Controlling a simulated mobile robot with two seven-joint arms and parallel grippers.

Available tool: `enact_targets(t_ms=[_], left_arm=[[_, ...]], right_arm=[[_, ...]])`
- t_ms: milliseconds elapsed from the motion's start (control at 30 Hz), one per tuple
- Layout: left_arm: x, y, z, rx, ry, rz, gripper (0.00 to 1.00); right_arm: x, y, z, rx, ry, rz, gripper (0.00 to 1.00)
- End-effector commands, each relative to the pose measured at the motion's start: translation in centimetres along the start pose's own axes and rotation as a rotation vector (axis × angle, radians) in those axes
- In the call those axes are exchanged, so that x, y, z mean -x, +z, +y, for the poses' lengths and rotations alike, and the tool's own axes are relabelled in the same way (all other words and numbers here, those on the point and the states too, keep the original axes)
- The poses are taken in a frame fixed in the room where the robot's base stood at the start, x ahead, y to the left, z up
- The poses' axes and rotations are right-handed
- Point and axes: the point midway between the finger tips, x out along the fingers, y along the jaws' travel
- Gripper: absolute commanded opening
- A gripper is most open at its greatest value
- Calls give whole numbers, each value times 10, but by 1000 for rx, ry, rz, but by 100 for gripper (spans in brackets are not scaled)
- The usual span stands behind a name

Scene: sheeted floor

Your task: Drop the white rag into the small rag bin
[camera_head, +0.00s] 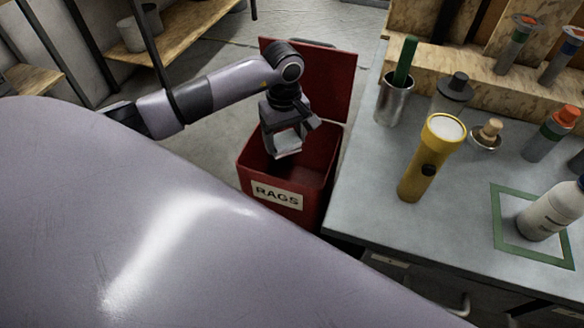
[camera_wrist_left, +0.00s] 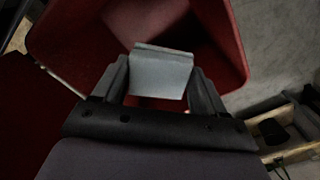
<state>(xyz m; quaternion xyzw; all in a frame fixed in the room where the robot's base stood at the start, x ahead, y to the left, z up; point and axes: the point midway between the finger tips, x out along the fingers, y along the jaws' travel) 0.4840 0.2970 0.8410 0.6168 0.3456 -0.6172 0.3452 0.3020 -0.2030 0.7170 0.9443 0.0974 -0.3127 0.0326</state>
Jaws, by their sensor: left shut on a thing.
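The small rag bin (camera_head: 310,185) is a red open box with a "RAGS" label on its front and its lid raised at the back. It stands on the floor left of the workbench. My left gripper (camera_head: 286,142) is over the bin's opening, pointing down, shut on the folded white rag (camera_head: 289,146). In the left wrist view the rag (camera_wrist_left: 160,74) hangs between the two fingers, with the red bin wall (camera_wrist_left: 75,40) around it. The rag's exact height against the rim is hard to tell. My right gripper is not in view.
The workbench (camera_head: 365,215) at right holds a yellow flashlight (camera_head: 420,165), a metal cup (camera_head: 393,100) with a green-handled tool, a white bottle (camera_head: 552,212) and several other items. Wooden shelving (camera_head: 185,35) stands at the back left. Floor behind the bin is clear.

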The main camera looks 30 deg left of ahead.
Motion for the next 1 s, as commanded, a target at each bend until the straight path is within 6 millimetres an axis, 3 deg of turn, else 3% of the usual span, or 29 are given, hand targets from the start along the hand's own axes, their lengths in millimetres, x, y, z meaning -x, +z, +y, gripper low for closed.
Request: enact_targets(t_ms=[200, 233, 300, 567, 1000], left_arm=[[0, 0, 0, 0, 1, 0, 36], [0, 0, 0, 0, 1, 0, 81], [0, 0, 0, 0, 1, 0, 100], [4, 0, 1, 0, 2, 1, 100], [65, -1, 1, 0, 3, 2, 100]], right_arm=[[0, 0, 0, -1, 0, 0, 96], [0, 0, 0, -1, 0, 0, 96], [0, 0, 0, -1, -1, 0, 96], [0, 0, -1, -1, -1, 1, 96], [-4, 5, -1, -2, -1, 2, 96]])
